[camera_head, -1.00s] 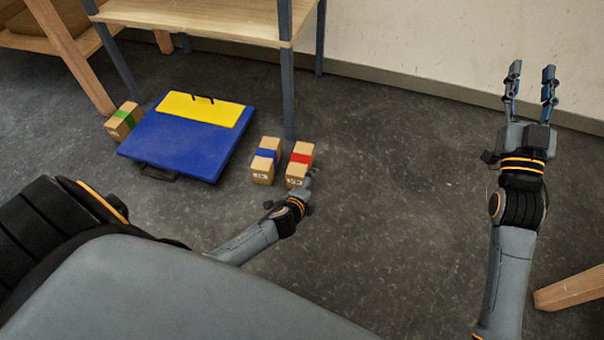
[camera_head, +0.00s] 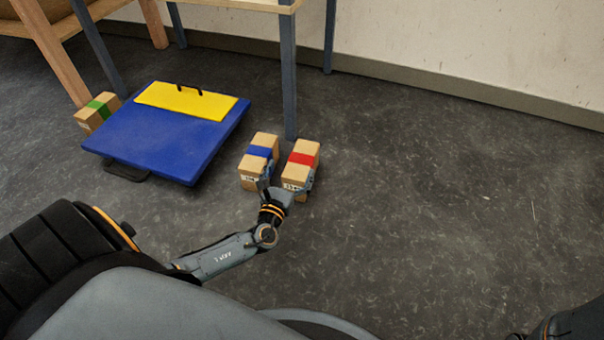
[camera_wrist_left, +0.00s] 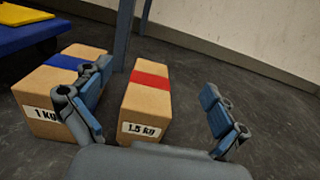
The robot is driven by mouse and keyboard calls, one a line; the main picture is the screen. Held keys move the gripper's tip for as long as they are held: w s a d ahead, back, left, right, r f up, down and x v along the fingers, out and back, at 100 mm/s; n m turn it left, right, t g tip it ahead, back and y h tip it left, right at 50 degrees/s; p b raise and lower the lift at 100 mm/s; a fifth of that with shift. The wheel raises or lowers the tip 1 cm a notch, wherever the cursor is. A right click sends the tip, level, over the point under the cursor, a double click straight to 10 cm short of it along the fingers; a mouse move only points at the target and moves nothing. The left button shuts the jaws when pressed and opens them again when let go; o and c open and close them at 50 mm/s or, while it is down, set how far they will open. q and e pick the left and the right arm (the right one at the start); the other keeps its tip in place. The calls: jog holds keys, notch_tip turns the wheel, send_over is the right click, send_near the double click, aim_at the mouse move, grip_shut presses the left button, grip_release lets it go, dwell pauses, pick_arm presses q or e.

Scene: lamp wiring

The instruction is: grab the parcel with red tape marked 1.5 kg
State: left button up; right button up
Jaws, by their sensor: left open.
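The parcel with red tape (camera_head: 300,168) stands on the floor at the middle of the head view. In the left wrist view the red-taped parcel (camera_wrist_left: 147,98) shows a label reading 1.5 kg on its near face. My left gripper (camera_head: 289,180) is open at the near end of this parcel. In the left wrist view the left gripper's fingers (camera_wrist_left: 155,105) are spread, with the red-taped parcel between them, closer to the left finger. No grip on it shows. My right gripper is out of view; only a dark part of my body shows at the bottom right corner.
A parcel with blue tape (camera_head: 258,160), labelled 1 kg in the wrist view, stands close to the left. A blue platform (camera_head: 165,140) with a yellow panel (camera_head: 185,100) and a green-taped parcel (camera_head: 97,113) lie farther left. A table leg (camera_head: 288,80) stands just behind. The floor at right is clear.

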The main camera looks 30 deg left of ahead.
pick_arm(q)
jog(key=b, duration=0.5)
send_near(299, 164)
jog(key=shift+w+a+f, duration=0.15)
jog(key=shift+w+f, duration=0.15)
jog(key=shift+w, duration=0.3)
jog(key=shift+w+a+f, duration=0.15)
jog(key=shift+w+f, duration=0.1)
jog(key=shift+w, duration=0.3)
jog(key=shift+b+x, duration=0.4)
jog(key=shift+x, duration=0.75)
jog(key=b+x, duration=0.2)
jog(key=x, duration=0.2)
jog(key=shift+w+a+r+b, duration=0.15)
jog(key=shift+w+b, duration=0.15)
jog(key=shift+w, duration=0.3)
jog(key=c, duration=1.6)
jog(key=shift+w+r, duration=0.15)
jog(key=shift+r, duration=0.2)
jog(key=shift+c, duration=1.3)
jog(key=shift+c, duration=0.2)
